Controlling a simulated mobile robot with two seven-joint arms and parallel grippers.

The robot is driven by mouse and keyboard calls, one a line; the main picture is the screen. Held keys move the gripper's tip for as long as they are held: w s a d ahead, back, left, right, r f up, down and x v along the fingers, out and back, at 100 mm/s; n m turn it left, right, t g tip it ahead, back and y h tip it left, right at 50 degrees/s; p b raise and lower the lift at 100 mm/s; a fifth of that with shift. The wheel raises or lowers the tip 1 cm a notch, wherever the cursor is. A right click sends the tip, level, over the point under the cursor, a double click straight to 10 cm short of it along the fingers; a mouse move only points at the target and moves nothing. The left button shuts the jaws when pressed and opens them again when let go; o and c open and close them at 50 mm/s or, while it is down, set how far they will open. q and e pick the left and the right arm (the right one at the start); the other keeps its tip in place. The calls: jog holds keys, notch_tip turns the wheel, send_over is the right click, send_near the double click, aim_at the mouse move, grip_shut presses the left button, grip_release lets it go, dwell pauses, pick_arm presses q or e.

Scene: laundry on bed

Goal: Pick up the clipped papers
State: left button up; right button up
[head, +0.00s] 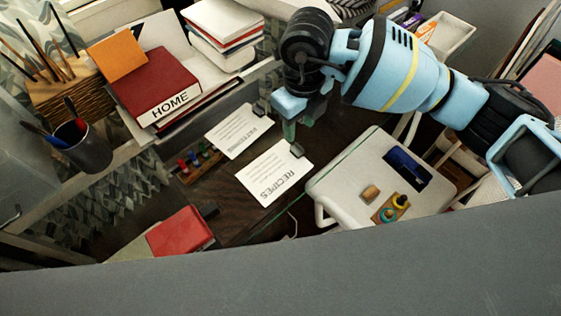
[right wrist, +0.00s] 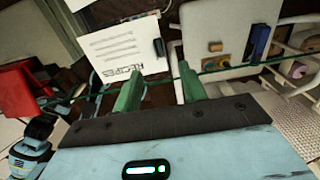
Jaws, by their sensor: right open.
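A white sheet headed RECIPES (head: 270,175) lies on the dark wooden desktop with a black clip (head: 297,150) at its right edge. A second white sheet with a clip (head: 240,130) lies just above it in the head view. My right gripper (head: 290,130) is open and empty, above the desk near the clip end of the RECIPES sheet. In the right wrist view its green fingers (right wrist: 160,90) are spread, with the RECIPES sheet (right wrist: 122,50) and its clip (right wrist: 159,47) beyond them. My left gripper is not in view.
A white lidded box (head: 340,180) with small items on top stands right of the sheets. A red book marked HOME (head: 155,88), a pen cup (head: 84,147) and a red book (head: 180,232) lie left. Small coloured bottles (head: 195,160) stand beside the papers.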

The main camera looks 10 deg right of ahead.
aim_at(276, 167)
jog(key=shift+d+f, duration=0.1)
jog(key=shift+f, duration=3.85)
grip_shut()
